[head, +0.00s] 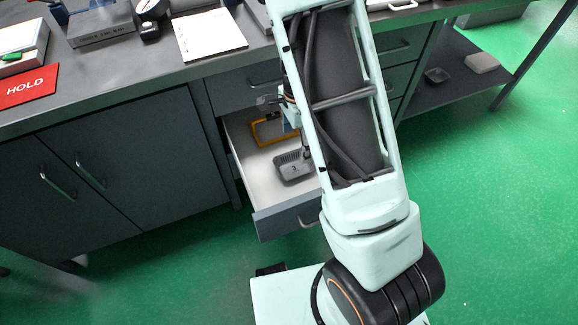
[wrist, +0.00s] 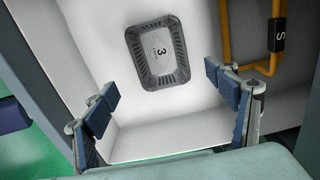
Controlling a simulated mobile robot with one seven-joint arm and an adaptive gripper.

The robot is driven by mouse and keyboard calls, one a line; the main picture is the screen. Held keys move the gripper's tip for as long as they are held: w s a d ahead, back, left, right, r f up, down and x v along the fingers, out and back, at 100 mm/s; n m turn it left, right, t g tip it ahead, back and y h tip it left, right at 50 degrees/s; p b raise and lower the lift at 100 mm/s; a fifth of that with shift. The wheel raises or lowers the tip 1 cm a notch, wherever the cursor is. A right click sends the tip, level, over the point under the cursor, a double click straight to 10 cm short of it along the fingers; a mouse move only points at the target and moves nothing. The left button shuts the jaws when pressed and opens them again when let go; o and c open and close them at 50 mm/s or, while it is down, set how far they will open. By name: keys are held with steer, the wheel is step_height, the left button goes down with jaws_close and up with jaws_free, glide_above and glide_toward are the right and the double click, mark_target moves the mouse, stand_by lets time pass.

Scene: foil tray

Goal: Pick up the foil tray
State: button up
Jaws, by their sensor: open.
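The foil tray (head: 292,166) is a small dark grey rectangular tray with a ribbed rim, lying in an open white-lined drawer. In the head view my arm hides most of my gripper.
The drawer (head: 240,165) is pulled out below the bench. The drawer walls (wrist: 165,135) stand close around my fingers. A red HOLD sign (head: 27,88) is on the bench.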

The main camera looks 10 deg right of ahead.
steer(key=b, duration=0.2)
glide_above(297, 168)
steer(key=f, duration=0.5)
steer(key=shift+s+a, duration=0.1)
steer(key=shift+a, duration=0.15)
steer(key=f, duration=0.2)
steer(key=f+b, duration=0.1)
steer(key=f, duration=0.1)
steer(key=f+b, duration=0.1)
steer(key=shift+d+f, duration=0.3)
steer(key=shift+f, duration=0.1)
steer(key=shift+r, duration=0.1)
steer(key=c, duration=0.6)
